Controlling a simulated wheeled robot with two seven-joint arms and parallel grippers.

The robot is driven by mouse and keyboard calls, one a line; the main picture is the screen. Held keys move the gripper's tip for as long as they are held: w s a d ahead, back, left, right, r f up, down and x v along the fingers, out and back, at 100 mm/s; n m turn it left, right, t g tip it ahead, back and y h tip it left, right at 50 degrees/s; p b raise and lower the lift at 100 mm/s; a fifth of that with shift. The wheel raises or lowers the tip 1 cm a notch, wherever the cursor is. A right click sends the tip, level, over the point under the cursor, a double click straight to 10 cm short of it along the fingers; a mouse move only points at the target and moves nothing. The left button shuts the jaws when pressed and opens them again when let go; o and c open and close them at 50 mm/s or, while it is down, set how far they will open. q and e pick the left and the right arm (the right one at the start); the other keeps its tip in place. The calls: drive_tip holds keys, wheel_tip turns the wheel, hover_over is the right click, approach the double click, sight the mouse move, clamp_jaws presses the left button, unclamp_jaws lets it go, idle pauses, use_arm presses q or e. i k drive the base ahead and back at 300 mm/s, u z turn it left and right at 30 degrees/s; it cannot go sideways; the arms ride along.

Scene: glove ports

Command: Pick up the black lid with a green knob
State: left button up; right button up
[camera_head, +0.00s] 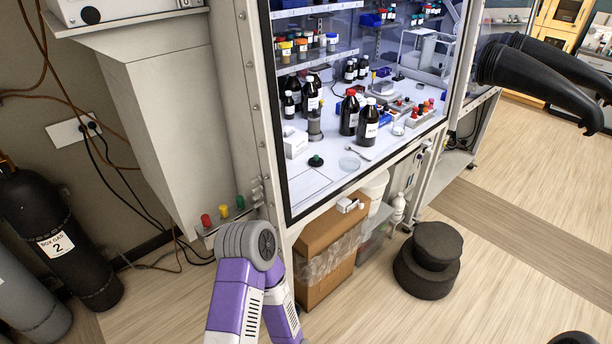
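The black lid with a green knob (316,161) lies on the white floor of the glove box, near its front left corner. It is seen through the clear front window. A white box stands just behind and left of it, and a clear round dish (349,164) lies to its right. A purple and grey arm of mine shows at the bottom, left of the middle, outside the glove box. Neither of my grippers can be seen, and nothing of mine is near the lid.
Dark brown bottles (367,125) stand behind and right of the lid. Black gloves (540,75) stick out at the right. Below the box are a cardboard carton (322,250) and a dark round stool (430,262). Gas cylinders (55,235) stand left. Wooden floor is open at right.

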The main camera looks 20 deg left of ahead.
sight(316, 162)
drive_tip(key=z, duration=1.35)
drive_tip(key=i, duration=0.85)
drive_tip(key=u, duration=2.65)
drive_tip(key=i, duration=0.5)
drive_tip(key=u, duration=2.15)
drive_tip(key=k, duration=0.75)
drive_tip(key=z, duration=1)
